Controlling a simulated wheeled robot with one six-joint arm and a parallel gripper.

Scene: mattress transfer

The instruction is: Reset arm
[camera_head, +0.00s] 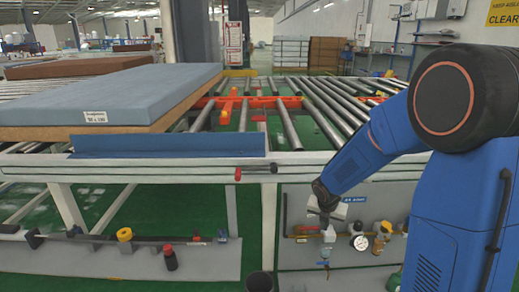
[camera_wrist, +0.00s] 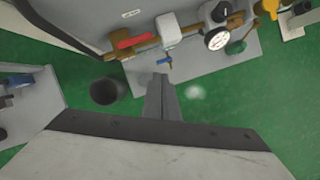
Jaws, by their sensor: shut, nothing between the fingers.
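My blue arm reaches down from the right in the head view. My gripper (camera_head: 325,217) hangs at its end, in front of the grey panel with gauges and valves. In the wrist view my gripper (camera_wrist: 160,80) shows as two grey fingers pressed together, with nothing between them. The fingertips point toward the pipework, and I cannot tell how large the gap to it is. The blue mattress (camera_head: 120,93) with a white label lies on the left of the roller conveyor, apart from my gripper.
The conveyor frame (camera_head: 190,172) runs across in front of me, with bare rollers (camera_head: 288,124) right of the mattress. A pressure gauge (camera_head: 360,242) and a blue-handled valve (camera_wrist: 165,61) sit near my gripper. A dark bin (camera_head: 260,282) stands on the green floor.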

